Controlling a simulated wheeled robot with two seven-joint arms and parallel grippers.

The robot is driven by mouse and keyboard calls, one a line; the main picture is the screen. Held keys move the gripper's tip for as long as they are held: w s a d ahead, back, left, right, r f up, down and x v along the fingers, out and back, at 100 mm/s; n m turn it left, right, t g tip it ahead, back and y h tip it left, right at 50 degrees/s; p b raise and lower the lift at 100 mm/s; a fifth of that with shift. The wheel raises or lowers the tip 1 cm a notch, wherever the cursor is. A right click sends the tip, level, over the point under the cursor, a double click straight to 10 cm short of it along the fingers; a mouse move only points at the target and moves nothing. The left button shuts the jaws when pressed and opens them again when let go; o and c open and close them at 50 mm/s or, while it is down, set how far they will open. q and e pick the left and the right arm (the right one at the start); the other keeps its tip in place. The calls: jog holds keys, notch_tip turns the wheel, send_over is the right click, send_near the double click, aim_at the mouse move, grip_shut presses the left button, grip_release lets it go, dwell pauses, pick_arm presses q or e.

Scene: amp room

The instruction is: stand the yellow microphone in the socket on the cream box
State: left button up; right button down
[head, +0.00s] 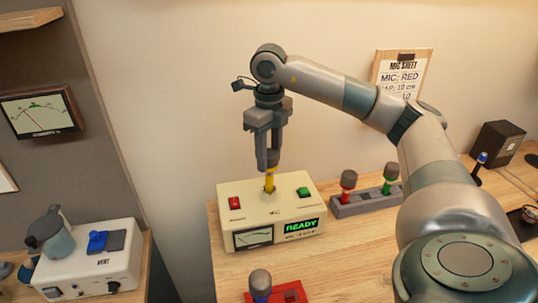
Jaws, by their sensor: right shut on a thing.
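The yellow microphone (269,181) is upright over the top of the cream box (287,211), its lower end at the socket (268,189). I cannot tell how deep it sits. My right gripper (268,162) points down from above and is shut on the microphone's upper part, hiding some of its grey head. The cream box has a red button (234,202), a green button (304,192), a meter and a lit display reading READY. My left gripper is not in view.
A grey rack (350,210) holding a red (346,194) and a green microphone (389,184) stands right of the box. A blue microphone (260,283) is at a red stand (291,293) in front. A white box (90,272) is at left, across a gap. A sheet (402,72) hangs behind.

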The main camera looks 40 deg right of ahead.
jog(key=c, duration=1.1)
grip_release()
jog(key=shift+r, duration=0.1)
jog(key=shift+r, duration=0.4)
jog(key=shift+r+p, duration=0.8)
jog(key=shift+r, duration=7.45)
jog(key=shift+f, duration=0.1)
